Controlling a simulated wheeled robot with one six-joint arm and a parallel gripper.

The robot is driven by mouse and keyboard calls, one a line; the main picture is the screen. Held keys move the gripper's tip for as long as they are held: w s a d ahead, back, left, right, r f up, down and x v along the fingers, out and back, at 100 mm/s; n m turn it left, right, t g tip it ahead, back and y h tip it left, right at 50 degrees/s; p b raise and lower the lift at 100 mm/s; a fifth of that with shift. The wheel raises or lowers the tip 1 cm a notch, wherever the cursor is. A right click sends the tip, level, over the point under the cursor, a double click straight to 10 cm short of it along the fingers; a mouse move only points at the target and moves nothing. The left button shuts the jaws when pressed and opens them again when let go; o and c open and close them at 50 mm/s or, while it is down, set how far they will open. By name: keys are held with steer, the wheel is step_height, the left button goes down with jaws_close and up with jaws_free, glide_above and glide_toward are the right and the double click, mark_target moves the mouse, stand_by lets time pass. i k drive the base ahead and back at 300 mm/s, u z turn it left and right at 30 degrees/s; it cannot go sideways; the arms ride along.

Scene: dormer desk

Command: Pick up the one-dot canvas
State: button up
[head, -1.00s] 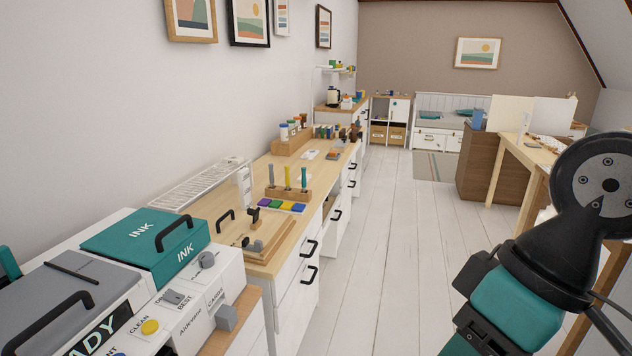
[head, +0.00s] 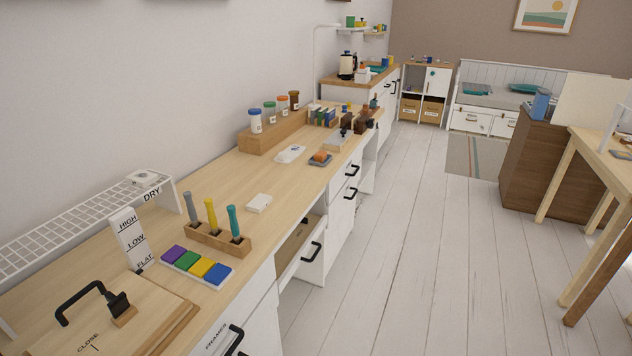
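I cannot make out a canvas with one dot. A small white block (head: 259,203) lies on the long wooden desk (head: 240,174), right of the brush holder; no dot can be read on it. A white flat piece (head: 290,154) with a small dark mark lies farther back on the desk, in front of the jar rack. The mark is too small to tell if it is a dot. My gripper is not in view.
A wooden holder (head: 205,237) has three coloured handles, behind a strip of colour pads (head: 195,267). A white wire rack marked DRY (head: 85,225) runs along the wall. A drawer (head: 298,247) is partly open. The white plank floor (head: 420,230) right of the desk is clear.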

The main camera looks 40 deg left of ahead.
mark_target(259, 201)
steer(key=u, duration=0.1)
steer(key=i, duration=1.55)
steer(key=u, duration=1.1)
steer(key=i, duration=0.95)
steer(key=u, duration=1.25)
steer(key=i, duration=0.45)
steer(key=u, duration=0.3)
